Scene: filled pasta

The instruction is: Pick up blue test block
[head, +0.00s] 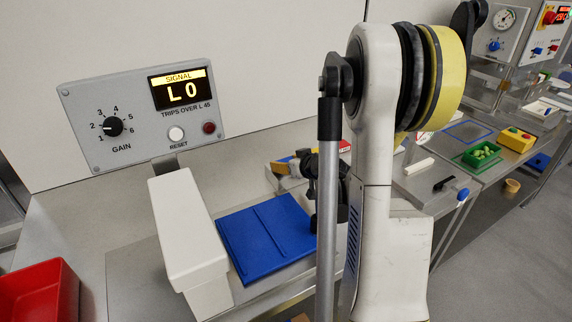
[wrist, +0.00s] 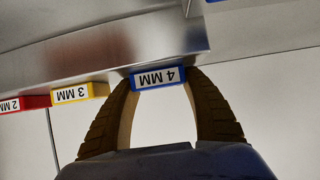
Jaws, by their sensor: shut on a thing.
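The blue test block (wrist: 158,85) shows in the wrist view with a white "4 MM" label, upside down in the picture. My gripper (wrist: 159,76) has its two brown ribbed fingers on either side of the block and is shut on it. The block is at the edge of a shiny metal surface (wrist: 110,55); I cannot tell whether it still rests there. In the head view my arm hides the block and most of the gripper.
In the wrist view, a yellow "3 MM" block (wrist: 80,93) and a red "2 MM" block (wrist: 24,103) stand to the left. In the head view, a blue ridged plate (head: 265,240), a white housing (head: 190,235), a control panel reading L0 (head: 140,115) and a red bin (head: 40,292) are nearby.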

